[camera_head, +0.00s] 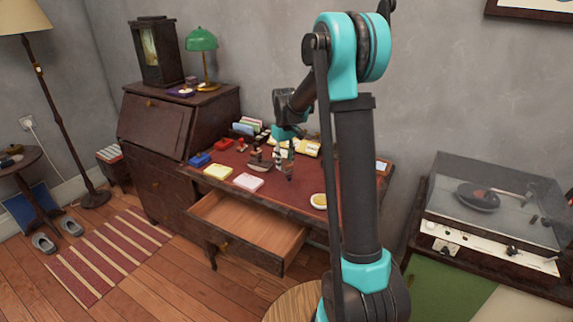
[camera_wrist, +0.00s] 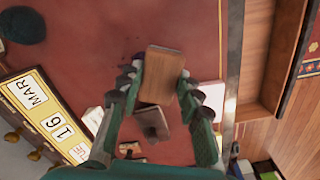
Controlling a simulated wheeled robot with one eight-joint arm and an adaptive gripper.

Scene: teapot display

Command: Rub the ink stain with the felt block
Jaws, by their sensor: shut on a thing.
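My gripper (camera_wrist: 161,84) is shut on a brown wooden-topped block, the felt block (camera_wrist: 164,73), seen from above between its fingers. Its underside is hidden, so I cannot tell whether it touches the desk. A dark purplish mark, seemingly the ink stain (camera_wrist: 134,60), shows on the red desk top just left of the block's upper end; part of it is hidden by the block and finger. In the head view my gripper (camera_head: 285,160) is low over the middle of the desk, small and partly hidden.
The red-topped desk (camera_head: 300,187) has an open, empty drawer (camera_head: 250,225) in front. A yellow pad (camera_head: 218,172), a pink pad (camera_head: 248,183) and a round yellow item (camera_head: 319,200) lie near its front edge. A date calendar (camera_wrist: 45,115) is close left of my gripper.

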